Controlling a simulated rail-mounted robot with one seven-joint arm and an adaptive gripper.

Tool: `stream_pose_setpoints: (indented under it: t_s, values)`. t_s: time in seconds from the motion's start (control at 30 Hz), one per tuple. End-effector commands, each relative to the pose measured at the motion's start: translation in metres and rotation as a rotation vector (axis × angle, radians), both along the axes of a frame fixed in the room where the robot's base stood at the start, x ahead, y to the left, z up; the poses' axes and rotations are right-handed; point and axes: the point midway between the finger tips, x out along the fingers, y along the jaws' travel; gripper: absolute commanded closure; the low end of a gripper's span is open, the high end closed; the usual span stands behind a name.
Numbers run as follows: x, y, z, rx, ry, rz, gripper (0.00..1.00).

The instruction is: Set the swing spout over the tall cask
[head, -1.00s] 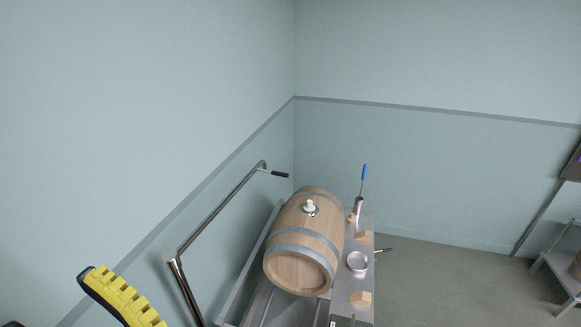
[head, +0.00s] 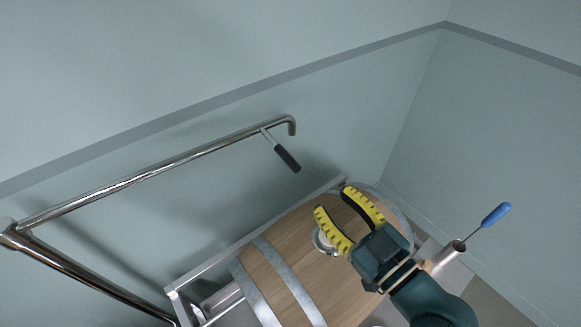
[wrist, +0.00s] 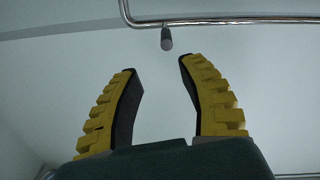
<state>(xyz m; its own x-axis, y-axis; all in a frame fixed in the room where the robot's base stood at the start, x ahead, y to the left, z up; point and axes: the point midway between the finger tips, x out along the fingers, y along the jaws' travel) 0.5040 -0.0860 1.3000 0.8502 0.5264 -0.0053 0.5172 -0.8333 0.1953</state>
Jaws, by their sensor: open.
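The swing spout (head: 160,168) is a shiny steel pipe on a post at the left, with a short downturned end. A black handle (head: 287,158) hangs near that end. A wooden cask (head: 277,244) with steel hoops lies on its side; the spout's end appears up-left of it, toward the wall. My gripper (head: 332,199), with yellow ribbed fingers, is open and empty in front of the cask, its fingers pointing up-left toward the handle, apart from it. In the wrist view the handle (wrist: 166,38) shows just beyond and between the open fingertips. My gripper hides part of the cask.
The cask rests on a steel frame (head: 188,292). A steel holder (head: 447,255) with a blue-handled tool (head: 495,214) stands right of my gripper. The wall (head: 200,60) runs behind the spout. Space between my fingertips and the handle looks clear.

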Motion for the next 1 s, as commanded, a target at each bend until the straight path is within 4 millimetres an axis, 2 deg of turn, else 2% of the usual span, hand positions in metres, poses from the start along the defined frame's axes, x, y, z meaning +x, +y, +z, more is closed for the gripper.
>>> stream_pose_setpoints:
  t_s: [0.17, 0.5, 0.7, 0.83, 1.0]
  values:
    - [0.018, 0.014, 0.005, 0.001, -0.006, 0.014, 0.59]
    - [0.087, 0.058, 0.006, 0.001, -0.005, 0.012, 0.59]
    - [0.122, 0.08, 0.004, 0.0, -0.004, 0.011, 0.59]
    - [0.134, 0.086, 0.003, 0.001, -0.004, 0.009, 0.59]
    - [0.138, 0.089, 0.002, 0.001, -0.005, 0.008, 0.59]
